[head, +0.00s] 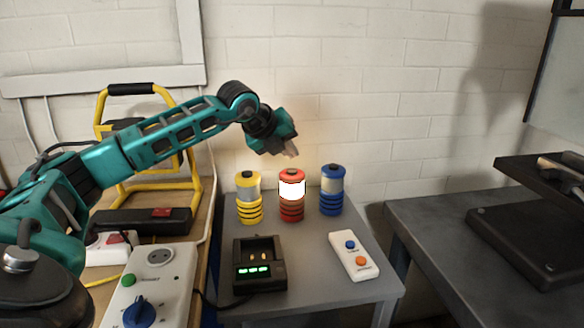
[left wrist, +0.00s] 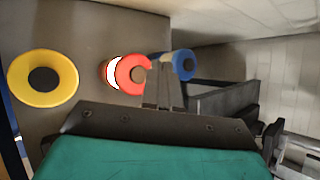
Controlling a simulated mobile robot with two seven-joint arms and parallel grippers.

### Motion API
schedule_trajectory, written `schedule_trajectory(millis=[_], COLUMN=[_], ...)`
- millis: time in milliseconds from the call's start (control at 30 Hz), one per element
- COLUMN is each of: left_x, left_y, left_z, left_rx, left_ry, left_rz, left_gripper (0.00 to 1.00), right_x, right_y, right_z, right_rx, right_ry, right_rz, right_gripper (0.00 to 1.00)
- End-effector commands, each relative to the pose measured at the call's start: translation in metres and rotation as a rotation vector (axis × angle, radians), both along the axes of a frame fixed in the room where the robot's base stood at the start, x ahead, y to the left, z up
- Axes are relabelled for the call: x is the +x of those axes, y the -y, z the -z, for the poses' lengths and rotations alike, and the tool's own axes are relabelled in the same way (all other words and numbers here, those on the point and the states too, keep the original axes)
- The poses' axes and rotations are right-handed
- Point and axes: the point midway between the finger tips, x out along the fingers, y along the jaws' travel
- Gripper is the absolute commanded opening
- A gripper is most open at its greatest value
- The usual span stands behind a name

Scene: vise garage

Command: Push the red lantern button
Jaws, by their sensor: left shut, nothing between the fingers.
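The red lantern (head: 292,208) stands on the small grey table between a yellow and a blue lantern. Its middle band glows bright white, and a dark button (head: 292,171) sits on its red top. My left gripper (head: 291,153) is shut and empty, with its fingertips a little above the red lantern's top and apart from it. In the left wrist view the shut fingers (left wrist: 165,75) appear just right of the red lantern (left wrist: 123,70) and its button (left wrist: 138,76). The fingers partly cover the blue lantern there. My right gripper is not in view.
The yellow lantern (head: 249,208) and blue lantern (head: 332,203) flank the red one closely; neither glows. A black charger (head: 259,281) with green lights and a white remote (head: 354,257) lie in front on the grey table (head: 316,284). A yellow-framed work lamp (head: 103,130) stands at left.

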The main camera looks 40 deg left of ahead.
Motion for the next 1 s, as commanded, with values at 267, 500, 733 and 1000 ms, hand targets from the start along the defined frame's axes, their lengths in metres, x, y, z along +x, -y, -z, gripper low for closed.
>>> schedule_trajectory(millis=[267,500,733,1000], left_x=[0.000,0.000,0.000,0.000], left_y=[0.000,0.000,0.000,0.000], left_z=[-0.033,-0.036,-0.036,-0.036], left_rx=[-0.001,-0.001,0.000,0.000], left_ry=[0.001,-0.001,0.000,0.000], left_rz=[-0.001,0.001,0.000,0.000], left_gripper=[0.00,0.00,0.00,0.00], right_x=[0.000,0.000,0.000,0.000], right_y=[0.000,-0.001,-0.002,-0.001], right_z=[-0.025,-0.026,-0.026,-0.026], right_rx=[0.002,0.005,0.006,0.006], right_ry=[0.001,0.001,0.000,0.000], right_rz=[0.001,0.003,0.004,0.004], right_gripper=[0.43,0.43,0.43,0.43])
